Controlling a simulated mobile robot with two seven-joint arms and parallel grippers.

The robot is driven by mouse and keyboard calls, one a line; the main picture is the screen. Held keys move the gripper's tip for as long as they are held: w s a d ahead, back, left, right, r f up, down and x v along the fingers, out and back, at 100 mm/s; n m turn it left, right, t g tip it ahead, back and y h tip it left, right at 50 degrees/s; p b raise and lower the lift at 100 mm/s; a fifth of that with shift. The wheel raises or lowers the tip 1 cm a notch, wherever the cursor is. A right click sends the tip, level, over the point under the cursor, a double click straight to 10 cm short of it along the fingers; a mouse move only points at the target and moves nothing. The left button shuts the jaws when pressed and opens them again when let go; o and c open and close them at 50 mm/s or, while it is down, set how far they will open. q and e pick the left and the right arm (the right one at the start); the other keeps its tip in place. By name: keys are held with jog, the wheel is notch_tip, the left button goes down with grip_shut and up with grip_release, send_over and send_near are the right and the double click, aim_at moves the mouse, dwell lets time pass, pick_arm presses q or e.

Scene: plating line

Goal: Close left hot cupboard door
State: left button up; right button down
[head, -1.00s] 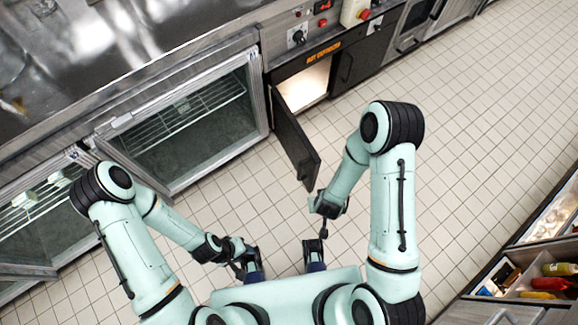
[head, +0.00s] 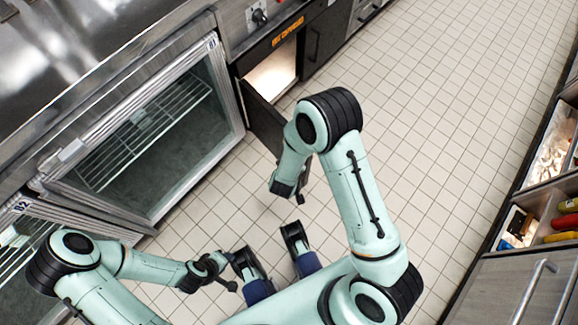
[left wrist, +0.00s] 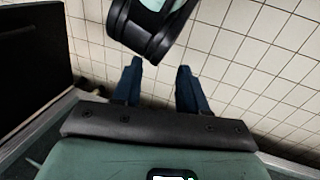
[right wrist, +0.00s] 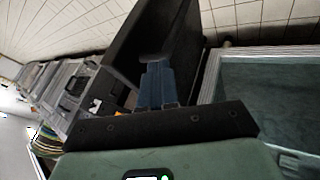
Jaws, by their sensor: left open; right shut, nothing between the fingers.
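The left hot cupboard door (head: 263,122) is a dark panel standing wide open into the aisle. The lit hot cupboard interior (head: 272,72) shows behind it. My right forearm covers the door's free end in the head view. My right gripper (head: 300,193) is shut and empty, close to that free end. In the right wrist view its fingers (right wrist: 158,82) lie in front of the dark door (right wrist: 172,35); I cannot tell whether they touch. My left gripper (head: 230,284) is low near my base, away from the door. Its fingers (left wrist: 160,88) are apart and empty.
A glass-fronted fridge (head: 150,150) stands left of the hot cupboard, with a second fridge (head: 25,235) further left. A steel counter (head: 90,60) runs above. Tiled floor (head: 430,130) is free to the right. Drawers with bottles (head: 565,222) stand at the right edge.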

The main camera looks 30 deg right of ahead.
pick_arm(q)
jog(key=shift+w+a+f+t+y+b, duration=0.2)
jog(key=shift+w+a+f+b, duration=0.15)
jog(key=shift+w+f, duration=0.25)
jog(key=shift+w+a+f+t+y+b, duration=0.1)
jog(key=shift+w+a+f+t+b, duration=0.2)
jog(key=shift+w, duration=0.4)
pick_arm(e)
jog(key=shift+w+d+f, duration=0.3)
jog(key=shift+w+d, duration=0.05)
jog(key=shift+d, duration=0.4)
jog(key=shift+w+d+f, duration=0.3)
jog(key=shift+w+d, duration=0.05)
jog(key=shift+d, duration=0.45)
jog(key=shift+w+d+f, duration=0.3)
jog(key=shift+w+d, duration=0.05)
jog(key=shift+d, duration=0.4)
jog(key=shift+d, duration=0.15)
